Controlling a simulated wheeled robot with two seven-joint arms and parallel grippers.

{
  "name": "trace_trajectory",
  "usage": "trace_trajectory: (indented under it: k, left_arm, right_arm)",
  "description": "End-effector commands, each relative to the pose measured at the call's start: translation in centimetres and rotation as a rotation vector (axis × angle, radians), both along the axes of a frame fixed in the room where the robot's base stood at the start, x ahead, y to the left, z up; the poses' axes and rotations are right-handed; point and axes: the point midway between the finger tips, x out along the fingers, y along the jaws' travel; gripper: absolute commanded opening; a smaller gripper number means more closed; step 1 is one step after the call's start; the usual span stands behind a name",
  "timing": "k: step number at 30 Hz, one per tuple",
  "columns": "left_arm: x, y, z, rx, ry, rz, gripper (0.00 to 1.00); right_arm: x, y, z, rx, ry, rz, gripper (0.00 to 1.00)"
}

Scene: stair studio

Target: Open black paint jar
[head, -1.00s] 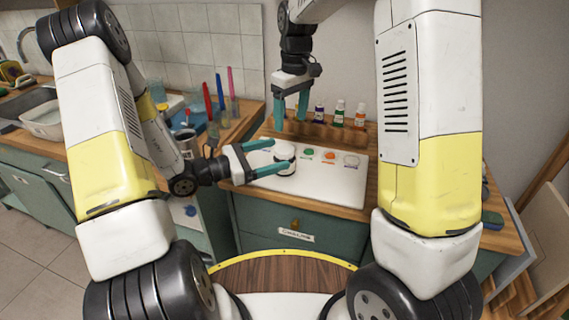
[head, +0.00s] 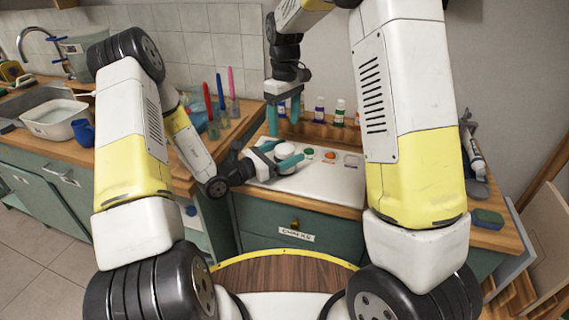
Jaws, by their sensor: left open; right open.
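A small jar with a white lid (head: 285,149) stands on the white tray (head: 335,188) at its left end. I take it for the black paint jar; most of its body is hidden by the near finger. My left gripper (head: 291,151) is open and low over the tray, coming from the left. Its two teal fingers lie on either side of the jar; I cannot tell whether they touch it. My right gripper (head: 283,127) is open and points down, above and behind the jar, with nothing between its fingers.
Green, orange and whitish paint spots, the orange one (head: 330,155) among them, lie right of the jar. Paint bottles (head: 340,112) stand in a wooden rack behind. Brushes in glasses (head: 222,112) stand left.

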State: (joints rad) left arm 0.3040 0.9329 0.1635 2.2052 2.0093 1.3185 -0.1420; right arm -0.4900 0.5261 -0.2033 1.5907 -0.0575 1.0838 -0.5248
Motion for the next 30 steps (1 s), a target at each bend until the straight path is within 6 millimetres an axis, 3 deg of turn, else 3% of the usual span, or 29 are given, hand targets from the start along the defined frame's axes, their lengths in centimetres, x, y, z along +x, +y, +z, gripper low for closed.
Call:
trace_trajectory:
  k: [6,18,25,30]
  left_arm:
    - [0.01,-0.02,0.0,0.0,0.0,0.0,0.79]
    - [0.0,0.01,0.0,0.0,0.0,0.0,0.0]
    - [0.0,0.01,0.0,0.0,0.0,0.0,0.0]
    - [0.0,0.02,0.0,0.0,0.0,0.0,0.0]
  right_arm:
    - [0.0,0.0,0.01,0.0,0.0,0.0,0.72]
    - [-0.01,-0.01,0.01,0.0,0.0,0.0,0.72]
    - [0.0,0.0,0.01,0.0,0.0,-0.02,0.72]
    - [0.0,0.0,0.01,0.0,0.0,-0.196,0.72]
